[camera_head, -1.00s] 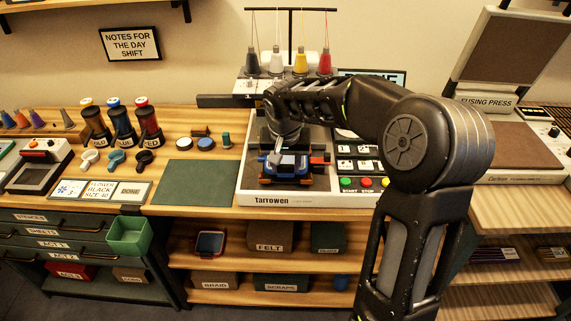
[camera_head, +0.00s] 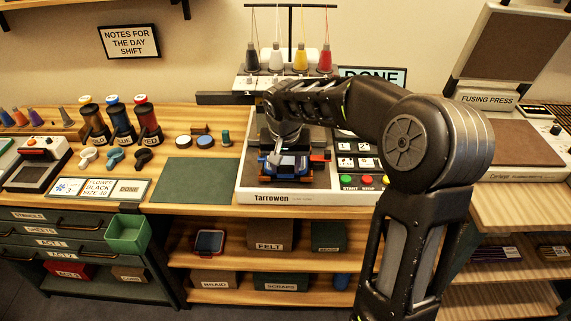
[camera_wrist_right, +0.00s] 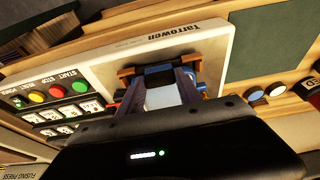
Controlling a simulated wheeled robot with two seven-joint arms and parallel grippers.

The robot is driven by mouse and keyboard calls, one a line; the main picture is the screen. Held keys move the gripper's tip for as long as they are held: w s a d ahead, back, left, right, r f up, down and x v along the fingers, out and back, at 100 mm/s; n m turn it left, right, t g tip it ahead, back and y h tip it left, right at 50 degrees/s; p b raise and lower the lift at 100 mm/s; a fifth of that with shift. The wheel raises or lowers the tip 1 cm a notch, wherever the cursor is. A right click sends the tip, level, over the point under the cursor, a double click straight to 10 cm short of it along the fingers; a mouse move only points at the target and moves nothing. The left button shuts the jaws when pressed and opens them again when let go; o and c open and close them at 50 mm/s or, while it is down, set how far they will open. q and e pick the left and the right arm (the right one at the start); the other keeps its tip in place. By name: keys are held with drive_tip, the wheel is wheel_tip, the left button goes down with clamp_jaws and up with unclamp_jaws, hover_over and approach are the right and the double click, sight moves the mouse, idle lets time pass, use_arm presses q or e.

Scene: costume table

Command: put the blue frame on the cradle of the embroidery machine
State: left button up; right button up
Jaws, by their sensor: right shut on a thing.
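The blue frame (camera_head: 289,166) is at the cradle (camera_head: 300,180) of the embroidery machine (camera_head: 262,197), low over its white bed. My right gripper (camera_head: 277,157) reaches down from above and is shut on the frame. In the right wrist view, the blue frame (camera_wrist_right: 158,72) lies between the brown end posts of the cradle (camera_wrist_right: 126,74), with the fingers of my right gripper (camera_wrist_right: 165,90) at it. I cannot tell whether the frame rests fully on the cradle. My gripper and forearm hide part of the machine. My left gripper is not in view.
A green mat (camera_head: 188,180) lies left of the machine. Start and stop buttons (camera_head: 367,181) are at its front right. Thread cones (camera_head: 300,60) stand above it. A screen reading DONE (camera_head: 385,77) is behind my arm. A fusing press (camera_head: 510,130) stands at the right.

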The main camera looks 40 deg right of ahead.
drive_tip(key=shift+f+b, duration=0.4)
drive_tip(key=shift+f, duration=0.05)
idle(0.6)
drive_tip(key=o, duration=1.3)
drive_tip(key=shift+o, duration=0.2)
drive_tip(key=shift+r+p, duration=1.55)
drive_tip(key=shift+r, duration=0.75)
drive_tip(key=s+a+r, duration=0.3)
drive_tip(key=s, duration=0.1)
drive_tip(key=shift+s+a+b, duration=0.3)
drive_tip(key=shift+s, duration=0.1)
